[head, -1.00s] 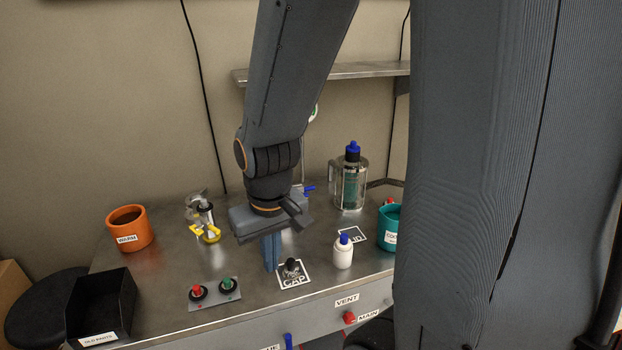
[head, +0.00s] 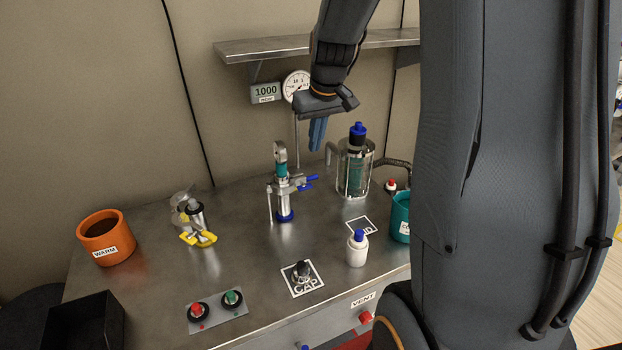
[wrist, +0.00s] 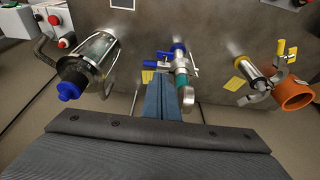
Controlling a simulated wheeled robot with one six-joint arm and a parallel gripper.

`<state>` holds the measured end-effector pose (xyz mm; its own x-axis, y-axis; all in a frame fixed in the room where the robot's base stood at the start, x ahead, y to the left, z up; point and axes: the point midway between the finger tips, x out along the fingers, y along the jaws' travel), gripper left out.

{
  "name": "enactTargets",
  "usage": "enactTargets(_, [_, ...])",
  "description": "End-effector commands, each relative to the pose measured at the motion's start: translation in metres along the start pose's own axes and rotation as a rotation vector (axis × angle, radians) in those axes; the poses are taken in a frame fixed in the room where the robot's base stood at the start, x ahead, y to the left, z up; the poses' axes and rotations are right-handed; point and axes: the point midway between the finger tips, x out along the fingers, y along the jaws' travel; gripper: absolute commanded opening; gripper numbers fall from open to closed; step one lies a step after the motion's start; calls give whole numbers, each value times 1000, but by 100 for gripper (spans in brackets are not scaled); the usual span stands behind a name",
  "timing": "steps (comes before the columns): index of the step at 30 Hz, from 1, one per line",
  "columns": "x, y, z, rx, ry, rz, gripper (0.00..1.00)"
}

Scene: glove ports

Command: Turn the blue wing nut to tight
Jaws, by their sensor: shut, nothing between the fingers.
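The blue winged piece (head: 306,182), which I take for the wing nut, sticks out from the right side of an upright metal fitting (head: 282,190) with a teal upper part and a blue foot. It also shows in the wrist view (wrist: 162,57), just beyond my fingertips. Its turned position is too small to tell. My gripper (head: 316,148) is shut and empty, pointing down, above and a little right of the fitting. In the wrist view its blue fingers (wrist: 164,77) lie beside the fitting, overlapping part of the view of it, with no clear contact.
A glass jar (head: 355,175) with a blue-topped bottle stands close on the right. A gauge (head: 296,86) and shelf (head: 320,43) are behind. A yellow-winged fitting (head: 197,238) and orange cup (head: 105,238) are left. A white bottle (head: 357,250) stands in front. Bare metal surrounds the fitting.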

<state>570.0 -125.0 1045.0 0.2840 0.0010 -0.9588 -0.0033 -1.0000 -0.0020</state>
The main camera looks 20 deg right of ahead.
Motion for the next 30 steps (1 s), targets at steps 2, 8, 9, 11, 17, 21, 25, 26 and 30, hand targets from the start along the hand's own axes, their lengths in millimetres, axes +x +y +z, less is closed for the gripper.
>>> enactTargets(2, [6, 1, -1, -1, -2, -1, 0])
enactTargets(8, [36, 1, 1, -1, -4, -1, 0])
enactTargets(9, [43, 1, 1, 0, -4, -1, 0])
enactTargets(11, [53, 1, 1, 1, -4, -1, 0])
enactTargets(17, [85, 1, 1, 0, -4, -1, 0])
enactTargets(21, [106, 0, 4, 0, -4, -1, 0])
enactTargets(25, [120, 1, 8, 0, -2, 0, 0])
enactTargets(26, [123, 1, 8, 0, -1, 0, 0])
enactTargets(30, [132, 1, 10, -1, 0, 1, 0])
